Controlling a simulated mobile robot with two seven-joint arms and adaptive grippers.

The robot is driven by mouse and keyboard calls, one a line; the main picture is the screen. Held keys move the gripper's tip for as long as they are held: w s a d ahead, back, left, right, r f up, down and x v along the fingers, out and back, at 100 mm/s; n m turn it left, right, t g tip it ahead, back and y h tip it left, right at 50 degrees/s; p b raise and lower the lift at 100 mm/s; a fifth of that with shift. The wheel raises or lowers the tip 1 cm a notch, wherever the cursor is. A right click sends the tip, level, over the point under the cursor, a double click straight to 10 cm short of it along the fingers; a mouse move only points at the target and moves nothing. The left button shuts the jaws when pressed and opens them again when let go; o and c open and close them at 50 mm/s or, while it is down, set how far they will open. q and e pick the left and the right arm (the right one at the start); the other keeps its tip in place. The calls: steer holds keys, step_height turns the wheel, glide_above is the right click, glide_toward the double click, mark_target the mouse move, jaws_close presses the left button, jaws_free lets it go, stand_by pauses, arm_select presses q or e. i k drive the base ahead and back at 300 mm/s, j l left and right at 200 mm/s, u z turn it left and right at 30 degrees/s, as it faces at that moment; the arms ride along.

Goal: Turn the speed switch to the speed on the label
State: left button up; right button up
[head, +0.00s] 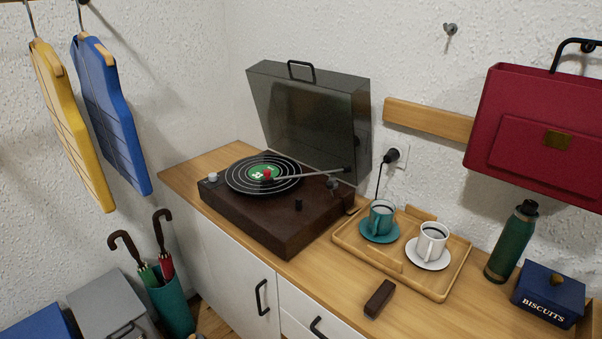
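A dark brown record player (285,228) stands on the wooden counter with its smoky lid raised. The label has white figures, too small to read surely. Neither of my grippers is in view.
The tonearm (310,175) reaches over the record. A wooden tray (438,288) with a teal cup (381,217) and a white cup (432,241) stands right of the player. A dark brown block (379,298) lies in front. The raised lid (310,115) is behind the record.

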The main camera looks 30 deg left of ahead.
mark_target(213, 177)
steer(key=u, duration=1.4)
steer(key=i+j+z, duration=0.25)
steer(key=i+z, duration=0.2)
